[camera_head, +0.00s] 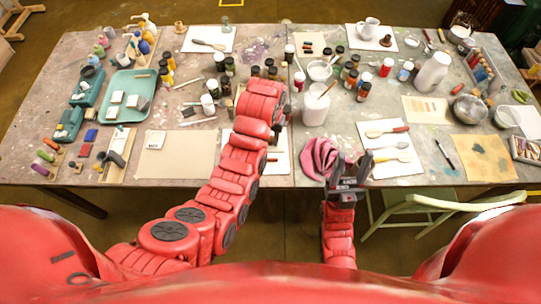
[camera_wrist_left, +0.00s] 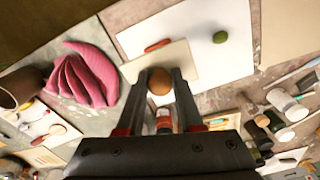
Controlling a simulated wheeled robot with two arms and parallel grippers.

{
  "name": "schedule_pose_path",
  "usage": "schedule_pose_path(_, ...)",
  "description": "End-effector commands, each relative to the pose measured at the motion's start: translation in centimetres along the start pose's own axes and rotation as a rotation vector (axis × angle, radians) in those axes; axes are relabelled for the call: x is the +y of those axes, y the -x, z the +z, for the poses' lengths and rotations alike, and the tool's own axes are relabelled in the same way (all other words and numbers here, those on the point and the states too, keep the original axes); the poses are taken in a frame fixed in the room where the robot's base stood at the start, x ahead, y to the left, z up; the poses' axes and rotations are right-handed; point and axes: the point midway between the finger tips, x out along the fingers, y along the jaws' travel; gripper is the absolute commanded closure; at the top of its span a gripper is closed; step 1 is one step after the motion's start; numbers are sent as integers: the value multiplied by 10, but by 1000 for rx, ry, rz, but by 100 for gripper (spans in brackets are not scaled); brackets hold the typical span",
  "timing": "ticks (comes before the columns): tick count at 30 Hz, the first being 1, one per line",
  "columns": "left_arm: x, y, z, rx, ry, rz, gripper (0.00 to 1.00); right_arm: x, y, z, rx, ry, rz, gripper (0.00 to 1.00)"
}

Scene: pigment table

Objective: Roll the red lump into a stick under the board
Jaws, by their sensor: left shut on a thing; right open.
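In the left wrist view a red lump (camera_wrist_left: 158,45), drawn out longer than it is wide, lies on a white sheet (camera_wrist_left: 195,22). My left gripper (camera_wrist_left: 160,78) is shut on the round brown knob (camera_wrist_left: 160,85) of a pale board (camera_wrist_left: 183,60). The red lump shows just past the board's far edge; I cannot tell whether the board touches the sheet. A green lump (camera_wrist_left: 220,37) lies on the same sheet. In the head view my left arm hides the board and much of the sheet (camera_head: 283,157). My right gripper (camera_head: 348,172) is open and empty at the table's front edge.
A crumpled pink cloth (camera_head: 321,158) lies beside my right gripper. A white jar (camera_head: 314,110) and several bottles stand behind the sheet. A sheet with brushes (camera_head: 393,160) lies to the right.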

Motion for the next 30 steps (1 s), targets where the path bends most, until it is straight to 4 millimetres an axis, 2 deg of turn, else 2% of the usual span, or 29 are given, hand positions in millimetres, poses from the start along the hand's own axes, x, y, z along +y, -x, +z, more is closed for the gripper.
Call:
schedule_pose_path(8, 0, -7, 1, 0, 0, 0, 100, 0, 4, 1, 0, 0, 0, 50)
schedule_pose_path(24, 4, -62, 11, 1, 1, 0, 100, -1, 29, 5, 0, 0, 0, 50)
schedule_pose_path(30, 4, -68, 12, 4, 1, 0, 100, -2, 30, 5, 0, 0, 0, 50)
